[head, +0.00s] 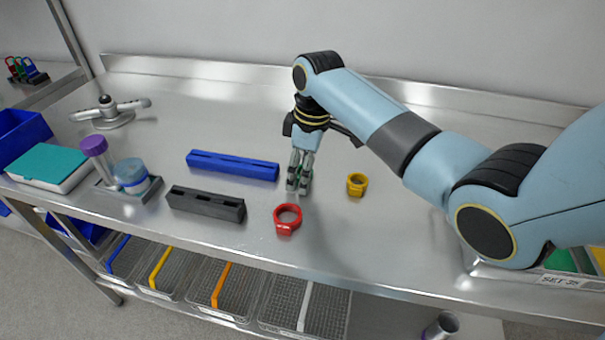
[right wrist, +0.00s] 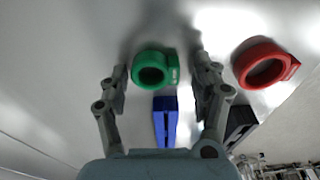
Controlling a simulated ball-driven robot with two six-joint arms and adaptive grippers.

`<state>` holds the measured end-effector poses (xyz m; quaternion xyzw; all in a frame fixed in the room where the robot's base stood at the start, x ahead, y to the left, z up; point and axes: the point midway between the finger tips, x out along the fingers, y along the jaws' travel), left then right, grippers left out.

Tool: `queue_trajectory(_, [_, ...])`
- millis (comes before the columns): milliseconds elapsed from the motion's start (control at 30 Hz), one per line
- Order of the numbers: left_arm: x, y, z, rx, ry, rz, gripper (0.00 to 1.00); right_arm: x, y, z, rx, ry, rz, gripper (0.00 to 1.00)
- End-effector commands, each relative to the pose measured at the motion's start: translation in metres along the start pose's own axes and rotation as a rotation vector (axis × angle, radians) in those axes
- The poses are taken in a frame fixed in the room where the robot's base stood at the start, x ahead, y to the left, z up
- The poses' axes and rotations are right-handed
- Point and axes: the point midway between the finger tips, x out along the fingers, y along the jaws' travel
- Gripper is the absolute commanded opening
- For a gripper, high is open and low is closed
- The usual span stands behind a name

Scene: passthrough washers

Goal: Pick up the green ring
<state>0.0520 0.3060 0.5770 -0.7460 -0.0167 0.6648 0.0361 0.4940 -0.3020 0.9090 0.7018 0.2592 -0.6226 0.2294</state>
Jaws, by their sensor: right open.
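The green ring (right wrist: 171,68) shows in the right wrist view, lying on the steel bench with a small tab on its right side. My right gripper (right wrist: 161,70) is open, with one finger on each side of the ring and gaps between them and it. In the head view my right gripper (head: 299,185) points down at the bench, right of the blue bar. Its fingers hide the green ring there, so I cannot make it out clearly. My left gripper is not in view.
A red ring (head: 281,229) lies in front of my right gripper and a yellow ring (head: 357,191) to its right. A blue bar (head: 232,166) and a dark bar (head: 206,204) lie left. A teal-topped box (head: 48,163) is far left.

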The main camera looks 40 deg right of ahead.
Motion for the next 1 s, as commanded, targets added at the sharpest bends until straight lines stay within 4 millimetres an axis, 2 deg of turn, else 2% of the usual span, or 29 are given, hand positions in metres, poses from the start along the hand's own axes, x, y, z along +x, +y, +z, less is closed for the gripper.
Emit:
queue_trajectory(133, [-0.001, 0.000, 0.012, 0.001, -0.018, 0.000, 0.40, 0.000, 0.000, 0.000, 0.000, 0.000, 0.000, 0.64])
queue_trajectory(400, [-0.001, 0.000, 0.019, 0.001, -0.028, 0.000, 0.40, -0.001, 0.000, 0.000, 0.000, 0.000, 0.000, 0.30])
queue_trajectory(767, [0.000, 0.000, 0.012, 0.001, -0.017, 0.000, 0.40, -0.005, 0.001, -0.001, 0.000, 0.001, 0.002, 0.30])
queue_trajectory(867, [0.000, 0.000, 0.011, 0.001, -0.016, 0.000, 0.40, -0.015, 0.001, -0.002, -0.001, 0.002, 0.002, 0.30])
queue_trajectory(1000, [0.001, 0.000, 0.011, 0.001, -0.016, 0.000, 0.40, -0.038, 0.002, -0.005, 0.000, 0.004, 0.004, 0.30])
